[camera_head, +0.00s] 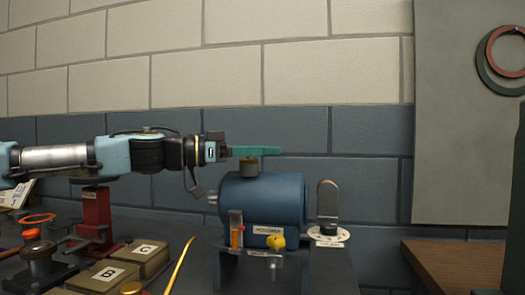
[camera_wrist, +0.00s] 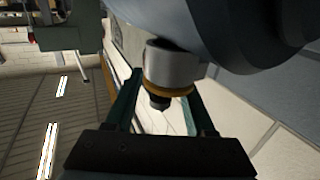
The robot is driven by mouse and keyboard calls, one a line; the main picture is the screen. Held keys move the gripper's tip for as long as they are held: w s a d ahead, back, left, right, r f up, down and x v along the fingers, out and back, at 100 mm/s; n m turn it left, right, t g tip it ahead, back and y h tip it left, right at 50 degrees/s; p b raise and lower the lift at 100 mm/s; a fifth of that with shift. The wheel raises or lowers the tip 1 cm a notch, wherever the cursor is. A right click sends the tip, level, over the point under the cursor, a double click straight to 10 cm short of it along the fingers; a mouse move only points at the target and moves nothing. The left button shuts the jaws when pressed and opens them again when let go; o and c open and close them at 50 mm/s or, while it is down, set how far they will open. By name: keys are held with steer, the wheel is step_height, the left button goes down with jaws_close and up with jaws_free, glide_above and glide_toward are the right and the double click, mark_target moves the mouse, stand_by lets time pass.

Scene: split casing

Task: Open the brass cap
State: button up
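A blue cylindrical casing (camera_head: 262,200) lies on its side on the bench, with a short, dull upright fitting (camera_head: 249,168) on top. In the wrist view the fitting shows as a grey neck (camera_wrist: 172,62) with a brass-coloured ring (camera_wrist: 168,90) and a small dark tip (camera_wrist: 160,104). I take the ring to be part of the brass cap. My gripper (camera_head: 270,151) reaches in level from the left, its green fingers just above the fitting. In the wrist view my gripper (camera_wrist: 162,86) has its fingers apart, one on each side of the ring. I cannot tell whether they touch it.
A dial with an upright grey lever (camera_head: 327,200) stands right of the casing. A small tube (camera_head: 236,228) and a yellow knob (camera_head: 276,241) are at its front. Boxes marked B (camera_head: 103,276) and C (camera_head: 146,251) and a red stand (camera_head: 96,212) are left.

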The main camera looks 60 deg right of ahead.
jaws_close()
